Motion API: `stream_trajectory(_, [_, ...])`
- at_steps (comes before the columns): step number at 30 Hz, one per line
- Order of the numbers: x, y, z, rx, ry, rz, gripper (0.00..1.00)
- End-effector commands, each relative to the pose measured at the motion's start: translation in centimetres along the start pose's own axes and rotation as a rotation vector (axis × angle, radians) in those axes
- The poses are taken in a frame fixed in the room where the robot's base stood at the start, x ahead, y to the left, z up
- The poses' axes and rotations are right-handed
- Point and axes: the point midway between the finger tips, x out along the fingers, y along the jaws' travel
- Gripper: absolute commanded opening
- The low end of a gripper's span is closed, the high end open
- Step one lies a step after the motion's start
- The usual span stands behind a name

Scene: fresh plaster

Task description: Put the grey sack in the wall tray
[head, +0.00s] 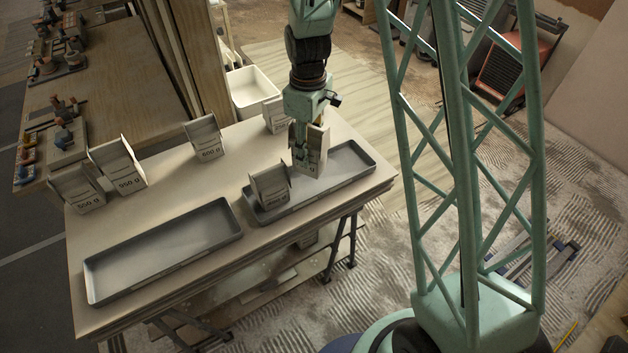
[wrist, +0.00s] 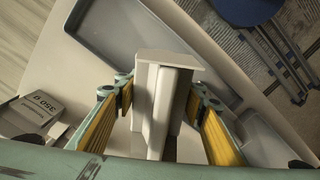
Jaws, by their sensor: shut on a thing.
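My gripper (head: 302,150) is shut on a pale grey sack (head: 315,152), upright, over the right-hand tray (head: 350,158). In the wrist view the sack (wrist: 160,95) stands between my two yellow-padded fingers (wrist: 158,118). I cannot tell whether its base touches the tray. Another pale sack (head: 270,188) stands in the left part of that tray, close to the held one. The left-hand tray (head: 165,250) is empty. No label shows which tray is the wall tray.
Two sacks (head: 78,188) (head: 118,167) stand at the table's left end, and a third (head: 205,138) near its back edge. Another sack (head: 277,115) stands behind my gripper. A white bin (head: 252,90) is beyond the table (head: 225,180).

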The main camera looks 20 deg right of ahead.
Motion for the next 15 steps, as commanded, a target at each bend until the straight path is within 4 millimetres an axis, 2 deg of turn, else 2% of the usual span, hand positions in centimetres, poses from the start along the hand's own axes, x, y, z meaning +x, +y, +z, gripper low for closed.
stream_trajectory(15, [0.5,-4.3,4.4,-0.381,0.000,0.000,0.12])
